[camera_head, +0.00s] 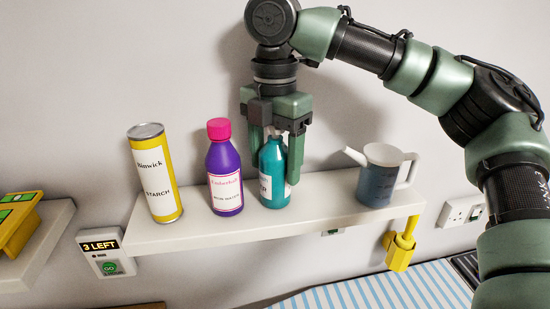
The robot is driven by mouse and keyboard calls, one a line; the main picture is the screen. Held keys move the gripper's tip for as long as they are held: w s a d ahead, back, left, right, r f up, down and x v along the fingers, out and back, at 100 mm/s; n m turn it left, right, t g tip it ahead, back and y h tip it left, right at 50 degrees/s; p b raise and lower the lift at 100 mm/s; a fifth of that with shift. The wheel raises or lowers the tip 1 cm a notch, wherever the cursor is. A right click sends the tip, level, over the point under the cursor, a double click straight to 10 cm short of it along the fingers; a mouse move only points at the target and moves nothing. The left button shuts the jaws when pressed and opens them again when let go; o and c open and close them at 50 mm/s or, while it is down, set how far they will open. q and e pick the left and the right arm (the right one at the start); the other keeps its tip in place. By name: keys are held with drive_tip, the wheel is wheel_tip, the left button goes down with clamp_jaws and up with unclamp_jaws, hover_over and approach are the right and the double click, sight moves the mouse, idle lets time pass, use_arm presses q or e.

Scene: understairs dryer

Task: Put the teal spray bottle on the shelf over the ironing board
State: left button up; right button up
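The teal spray bottle (272,180) stands upright on the white wall shelf (290,225), right of the purple bottle. A white label shows at its left side. My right gripper (278,172) points straight down over it, with one finger on each side of the bottle's upper part. The bottle's top is hidden between the fingers. The fingers are close to its sides, but I cannot tell whether they press on it. A blue-and-white striped ironing board (385,290) lies below the shelf. My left gripper is not in view.
A yellow starch can (155,174), a purple bottle with a pink cap (224,170) and a blue-grey watering can (380,180) stand on the shelf. Bare shelf lies between the teal bottle and the watering can. A yellow fixture (400,251) hangs at the shelf's right end.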

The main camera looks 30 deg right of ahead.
sight(274, 135)
idle(0.3)
drive_tip(key=shift+r, duration=0.2)
wheel_tip(274, 135, up, 5)
drive_tip(key=shift+f+b, duration=0.2)
drive_tip(key=shift+b, duration=0.15)
wheel_tip(274, 135, up, 7)
drive_tip(key=shift+r+p, duration=0.15)
drive_tip(key=shift+p, duration=1.1)
